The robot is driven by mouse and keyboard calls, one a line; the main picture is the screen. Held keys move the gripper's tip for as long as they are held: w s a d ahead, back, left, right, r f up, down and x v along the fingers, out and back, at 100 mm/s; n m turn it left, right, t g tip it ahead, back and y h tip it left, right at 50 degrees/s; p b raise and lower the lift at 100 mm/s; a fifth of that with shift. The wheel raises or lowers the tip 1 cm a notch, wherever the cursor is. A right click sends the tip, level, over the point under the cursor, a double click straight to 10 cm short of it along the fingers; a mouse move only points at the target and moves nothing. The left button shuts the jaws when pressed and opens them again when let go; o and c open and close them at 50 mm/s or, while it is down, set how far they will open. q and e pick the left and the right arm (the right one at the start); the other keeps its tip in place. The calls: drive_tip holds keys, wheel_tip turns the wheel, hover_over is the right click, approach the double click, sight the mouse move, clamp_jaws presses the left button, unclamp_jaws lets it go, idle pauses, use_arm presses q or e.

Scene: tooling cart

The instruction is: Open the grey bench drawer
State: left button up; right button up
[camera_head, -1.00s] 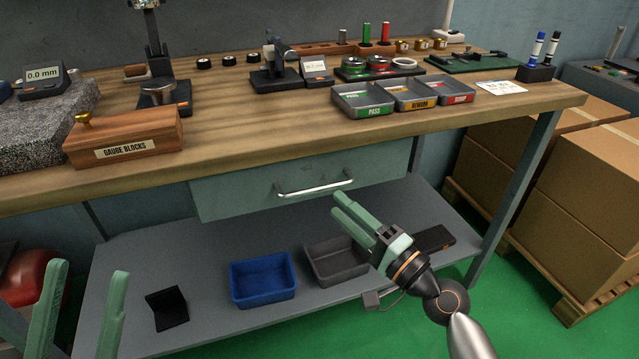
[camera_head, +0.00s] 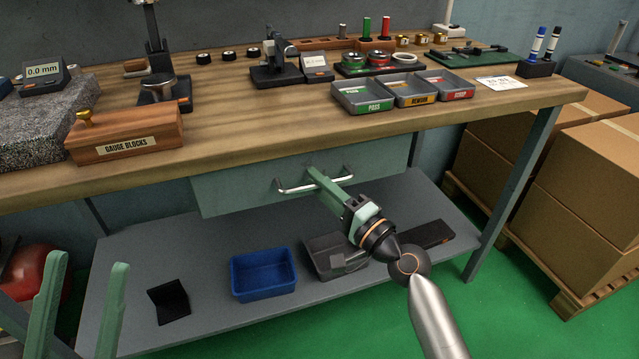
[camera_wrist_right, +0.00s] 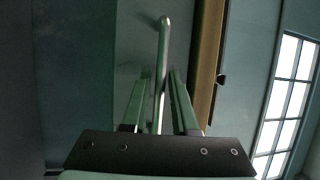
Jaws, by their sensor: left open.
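The grey bench drawer (camera_head: 235,190) is shut under the wooden bench top. Its silver bar handle (camera_head: 295,187) is on the front face; the handle also shows in the right wrist view (camera_wrist_right: 162,45). My left gripper (camera_head: 88,262) is open and empty at the lower left, far from the drawer.
The bench top (camera_head: 240,120) overhangs the drawer and holds a gauge block box (camera_head: 125,132) and sorting trays (camera_head: 363,97). The lower shelf (camera_head: 210,270) holds a blue bin (camera_head: 263,275) and a grey bin (camera_head: 330,262). Cardboard boxes (camera_head: 585,185) stand at right.

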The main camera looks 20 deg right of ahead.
clamp_jaws()
idle(1.1)
